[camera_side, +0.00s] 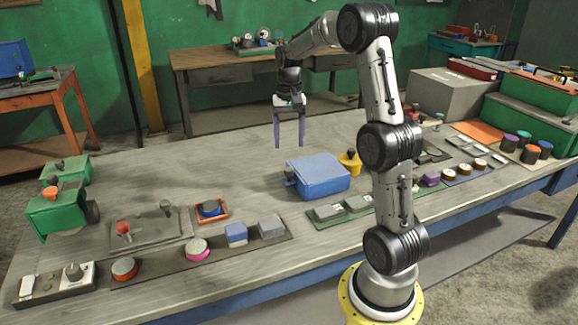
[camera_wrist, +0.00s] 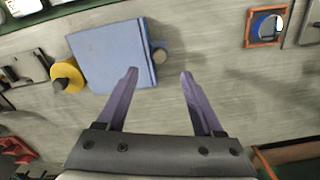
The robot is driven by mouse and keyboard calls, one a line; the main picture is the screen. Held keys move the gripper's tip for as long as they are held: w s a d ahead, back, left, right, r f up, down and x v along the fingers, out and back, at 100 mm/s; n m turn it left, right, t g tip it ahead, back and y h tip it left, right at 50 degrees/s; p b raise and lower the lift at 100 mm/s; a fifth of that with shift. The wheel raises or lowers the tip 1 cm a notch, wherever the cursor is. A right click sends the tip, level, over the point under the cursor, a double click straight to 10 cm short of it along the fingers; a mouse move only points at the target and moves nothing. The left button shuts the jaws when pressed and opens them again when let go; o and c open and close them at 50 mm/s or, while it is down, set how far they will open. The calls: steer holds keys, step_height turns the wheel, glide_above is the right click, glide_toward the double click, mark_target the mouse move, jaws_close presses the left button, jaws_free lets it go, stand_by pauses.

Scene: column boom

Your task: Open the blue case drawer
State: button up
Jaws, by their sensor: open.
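The blue case (camera_side: 318,176) sits on the workbench near the middle, with a dark round knob (camera_side: 289,173) on its left face. In the wrist view the case (camera_wrist: 108,55) lies ahead and left of the fingers, and its knob (camera_wrist: 160,55) points right, in line with the gap between them. The case's front face looks closed. My gripper (camera_side: 289,146) has two purple fingers, spread apart and empty, pointing down above the bench, behind the case in the side view. In the wrist view my gripper (camera_wrist: 158,73) appears near the knob, with nothing between the fingers.
A yellow knobbed piece (camera_side: 350,162) stands close beside the case. A green tray (camera_side: 342,213) with grey blocks lies in front of it. An orange-framed piece (camera_side: 210,210) is to the left. The bench between that piece and the case is clear.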

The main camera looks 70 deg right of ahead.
mark_target(289, 170)
step_height(289, 170, down, 9)
steer(key=shift+f, duration=0.1)
stand_by(0.4)
jaws_close()
stand_by(1.3)
